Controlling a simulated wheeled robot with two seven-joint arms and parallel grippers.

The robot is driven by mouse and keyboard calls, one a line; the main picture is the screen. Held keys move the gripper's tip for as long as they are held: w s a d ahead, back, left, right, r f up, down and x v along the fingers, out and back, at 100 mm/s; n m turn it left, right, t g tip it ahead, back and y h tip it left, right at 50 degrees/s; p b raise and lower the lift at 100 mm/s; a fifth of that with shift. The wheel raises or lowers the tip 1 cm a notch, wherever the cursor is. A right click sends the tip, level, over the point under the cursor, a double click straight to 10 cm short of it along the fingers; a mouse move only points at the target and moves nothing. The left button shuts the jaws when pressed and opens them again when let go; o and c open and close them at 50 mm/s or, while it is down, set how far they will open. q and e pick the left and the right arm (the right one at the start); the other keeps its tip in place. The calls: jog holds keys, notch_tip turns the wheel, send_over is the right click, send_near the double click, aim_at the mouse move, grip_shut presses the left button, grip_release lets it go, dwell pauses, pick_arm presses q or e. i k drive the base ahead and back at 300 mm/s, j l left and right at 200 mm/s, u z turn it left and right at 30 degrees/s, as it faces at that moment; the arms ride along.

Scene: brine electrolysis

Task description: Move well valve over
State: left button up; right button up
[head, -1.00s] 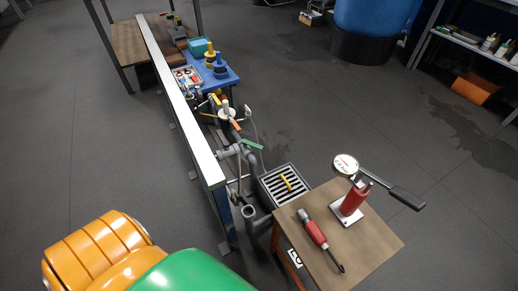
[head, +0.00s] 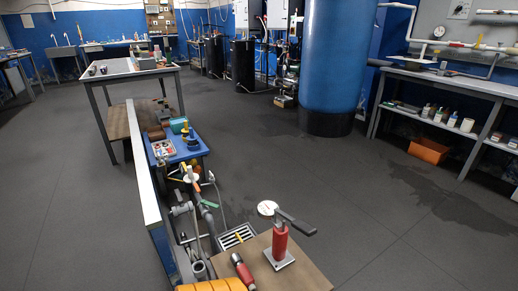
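A run of grey pipework stands beside the long low white-topped partition (head: 146,180). On it I see a small orange valve handle (head: 197,187), a green valve handle (head: 210,205) and a white round part (head: 191,174). I cannot tell which of these is the well valve. An open grey pipe end (head: 200,269) stands near the front. Neither of my grippers shows. Only an orange-yellow part of my own body shows at the bottom edge.
A small wooden table (head: 305,277) in front holds a red hand pump (head: 280,243) and a red-handled tool (head: 242,270). A grated drain box (head: 237,236) lies beside it. A blue tank (head: 326,60) and shelving (head: 450,88) stand behind. The floor at right is clear.

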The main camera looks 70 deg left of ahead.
aim_at(203, 202)
jog(key=i+l+z, duration=0.15)
jog(key=i, duration=0.3)
jog(key=i+l+z, duration=0.1)
jog(key=i+l, duration=0.25)
jog(key=i+j+u, duration=0.2)
jog(key=i+u, duration=0.6)
jog(key=i+l+u, duration=0.1)
jog(key=i+u, duration=0.3)
jog(key=i, duration=0.2)
jog(key=i+l+u, duration=0.25)
jog(key=i+u, duration=0.2)
jog(key=i+j+u, duration=0.25)
jog(key=u, duration=0.15)
jog(key=i+j+u, duration=0.15)
jog(key=u, duration=0.3)
jog(key=i+u, duration=0.8)
jog(key=i+l+u, duration=0.15)
jog(key=u, duration=0.25)
